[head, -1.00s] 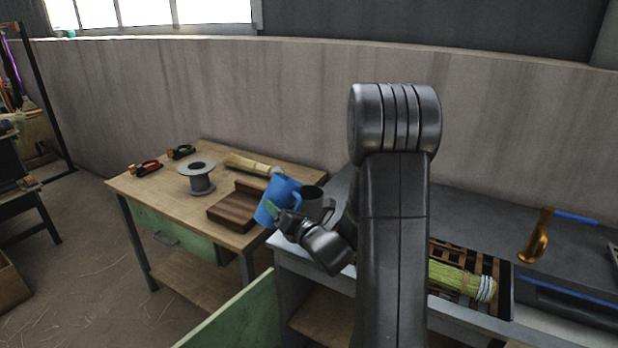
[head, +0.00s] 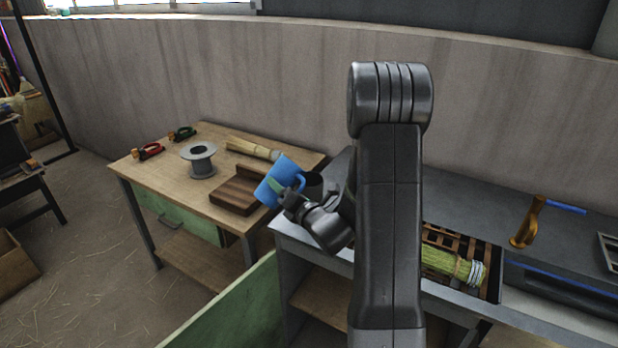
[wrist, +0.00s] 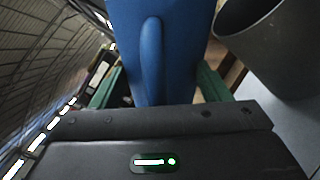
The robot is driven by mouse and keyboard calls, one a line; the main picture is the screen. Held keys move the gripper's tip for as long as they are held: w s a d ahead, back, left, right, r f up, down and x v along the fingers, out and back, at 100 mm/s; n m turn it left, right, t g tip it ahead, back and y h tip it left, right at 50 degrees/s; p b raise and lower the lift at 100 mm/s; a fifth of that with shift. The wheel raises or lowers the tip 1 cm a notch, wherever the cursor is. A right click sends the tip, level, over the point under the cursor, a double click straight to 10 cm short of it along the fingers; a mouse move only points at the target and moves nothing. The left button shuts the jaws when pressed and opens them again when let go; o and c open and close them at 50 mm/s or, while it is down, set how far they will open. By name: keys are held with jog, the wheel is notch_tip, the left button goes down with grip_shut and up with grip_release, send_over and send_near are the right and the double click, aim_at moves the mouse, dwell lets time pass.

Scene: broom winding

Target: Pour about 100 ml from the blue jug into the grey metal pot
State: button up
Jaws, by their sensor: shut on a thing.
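The blue jug (head: 276,183) is held in the air in my gripper (head: 285,190), tilted with its top towards the right. In the wrist view the jug (wrist: 150,50) and its handle stand between the green fingers of my gripper (wrist: 160,85), which are shut on it. The grey metal pot (head: 316,182) is just right of the jug in the head view, partly hidden by the jug and my arm. Its open rim and wall show at the upper right of the wrist view (wrist: 280,50), close beside the jug. The liquid and any stream are not visible.
A wooden table (head: 150,175) at left holds a grey spool (head: 199,160), a dark wooden block (head: 237,195), a brush (head: 250,148) and red and green-handled tools. The grey bench (head: 480,215) at right holds a crate with a straw bundle (head: 445,263) and an orange-brown tool (head: 528,225).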

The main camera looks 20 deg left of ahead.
jog(key=shift+m+p, duration=0.7)
jog(key=shift+r+m+p, duration=0.65)
jog(key=shift+m+p, duration=0.25)
jog(key=shift+p, duration=0.65)
dwell(1.4)
notch_tip(320, 180, down, 2)
jog(key=n+b, duration=0.1)
jog(key=b, duration=0.2)
jog(key=shift+f+n+b, duration=0.15)
jog(key=shift+n+b, duration=0.45)
jog(key=shift+b, duration=0.45)
jog(key=shift+w+r+n+b, duration=0.1)
jog(key=shift+r+n+b, duration=0.15)
jog(key=shift+n+b, duration=0.4)
jog(key=shift+r+n, duration=0.15)
jog(key=shift+n, duration=0.1)
jog(key=b, duration=0.1)
jog(key=f+n+b, duration=0.1)
jog(key=b, duration=0.1)
jog(key=shift+s+a+f+n, duration=0.1)
jog(key=shift+s+f+n, duration=0.1)
jog(key=shift+f+n, duration=0.1)
